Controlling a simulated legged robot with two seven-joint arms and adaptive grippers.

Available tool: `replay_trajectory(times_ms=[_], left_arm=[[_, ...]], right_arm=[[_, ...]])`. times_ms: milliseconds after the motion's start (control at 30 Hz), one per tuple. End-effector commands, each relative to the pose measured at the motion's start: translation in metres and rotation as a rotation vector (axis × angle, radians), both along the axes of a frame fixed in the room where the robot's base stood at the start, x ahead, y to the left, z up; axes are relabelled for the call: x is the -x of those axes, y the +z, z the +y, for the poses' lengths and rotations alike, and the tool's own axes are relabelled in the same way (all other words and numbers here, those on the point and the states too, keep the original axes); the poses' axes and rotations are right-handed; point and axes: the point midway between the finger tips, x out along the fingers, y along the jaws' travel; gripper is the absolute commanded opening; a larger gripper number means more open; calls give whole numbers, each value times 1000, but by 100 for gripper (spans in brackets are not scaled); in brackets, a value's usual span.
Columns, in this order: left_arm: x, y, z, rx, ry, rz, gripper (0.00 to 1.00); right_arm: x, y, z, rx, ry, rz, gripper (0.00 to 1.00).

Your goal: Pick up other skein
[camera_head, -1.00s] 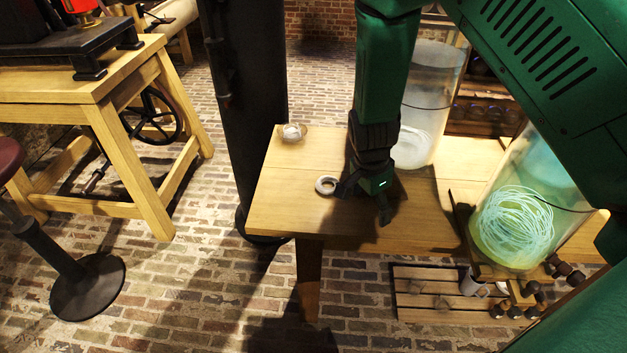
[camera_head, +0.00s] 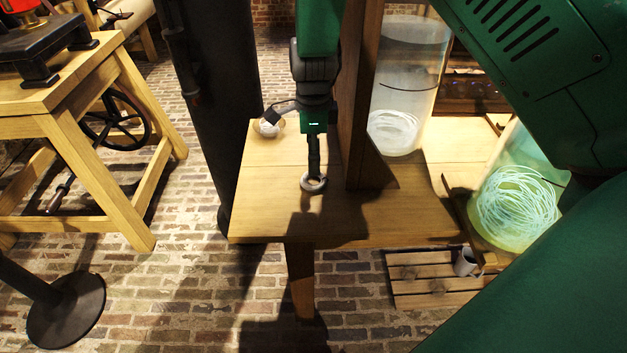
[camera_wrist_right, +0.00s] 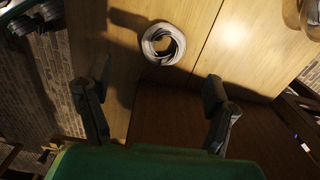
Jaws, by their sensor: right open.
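A small pale ring-shaped skein (camera_head: 313,184) lies flat on the wooden table. My right gripper (camera_head: 297,142) hangs over it in the head view, with one dark finger overlapping the skein. In the right wrist view the skein (camera_wrist_right: 163,44) lies ahead of my open right gripper (camera_wrist_right: 160,98), between the lines of its two spread fingers, with nothing held. Whether a finger touches it I cannot tell. One pale coil (camera_head: 394,130) sits in the back glass jar (camera_head: 412,75). Another coil (camera_head: 517,207) sits in the glowing greenish jar at right. My left gripper is out of view.
A wooden upright (camera_head: 357,90) stands on the table just right of my gripper. A small dish (camera_head: 268,128) with a white lump sits at the table's back left. A dark column (camera_head: 205,120) stands left of the table. The table's front left is clear.

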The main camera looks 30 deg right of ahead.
Motion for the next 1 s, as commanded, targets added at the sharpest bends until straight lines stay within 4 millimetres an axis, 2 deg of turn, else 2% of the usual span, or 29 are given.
replay_trajectory(times_ms=[33, 100, 433, 700, 967, 1000], left_arm=[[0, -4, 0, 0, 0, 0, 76], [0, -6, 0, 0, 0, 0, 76], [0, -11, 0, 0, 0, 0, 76], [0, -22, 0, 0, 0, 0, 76], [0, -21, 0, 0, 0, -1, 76], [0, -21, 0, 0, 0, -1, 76]], right_arm=[[0, -12, 1, 0, 1, 4, 77], [0, -23, 1, 2, 1, 3, 77], [-1, -44, -2, 2, 1, 0, 77], [-3, -83, -10, 0, 1, 1, 77], [-3, -85, -9, 2, 2, -1, 77], [-3, -85, -8, 3, 2, -1, 63]])
